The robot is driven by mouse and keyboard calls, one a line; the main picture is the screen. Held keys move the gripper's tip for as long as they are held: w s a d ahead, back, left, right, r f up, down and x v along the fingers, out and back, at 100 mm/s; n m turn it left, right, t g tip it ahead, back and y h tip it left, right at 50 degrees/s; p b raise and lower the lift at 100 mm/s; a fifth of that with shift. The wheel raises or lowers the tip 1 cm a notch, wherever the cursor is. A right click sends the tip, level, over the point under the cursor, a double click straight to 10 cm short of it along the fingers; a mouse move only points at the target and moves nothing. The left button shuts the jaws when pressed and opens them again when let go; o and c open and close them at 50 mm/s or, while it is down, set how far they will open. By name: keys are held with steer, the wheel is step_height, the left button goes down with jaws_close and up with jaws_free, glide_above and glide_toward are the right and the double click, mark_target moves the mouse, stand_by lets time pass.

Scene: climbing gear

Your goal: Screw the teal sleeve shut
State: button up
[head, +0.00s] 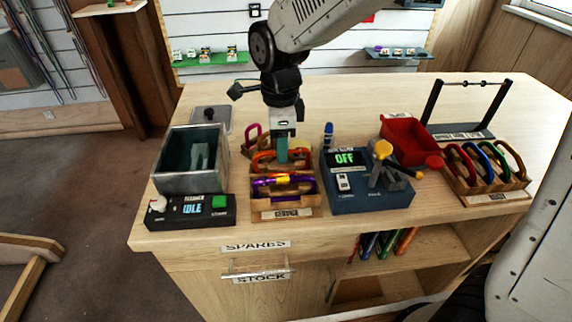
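My gripper (283,128) points straight down over the wooden tray (285,213) whose front label seems to read SERVICE. A teal upright piece (281,150) shows right under the gripper body. I cannot tell whether it is the teal sleeve or part of the gripper's fingers, nor whether the fingers are open or shut. Orange carabiners (264,160) lie in the tray's rear part, around and behind the teal piece. A purple carabiner (264,187) with a yellow sleeve lies in the front part.
A grey tank (178,183) with an IDLE panel (190,209) stands left of the tray. A blue box (366,197) reading OFF, with a yellow-knobbed lever, stands right. Further right are a red bin (408,142), a carabiner rack (490,183) and a black frame (430,103).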

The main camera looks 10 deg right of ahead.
steer(key=shift+r, duration=0.55)
steer(key=shift+s, duration=0.7)
steer(key=shift+f, duration=0.1)
steer(key=shift+a+f, duration=0.1)
steer(key=shift+f, duration=1.25)
steer(key=shift+w, duration=0.75)
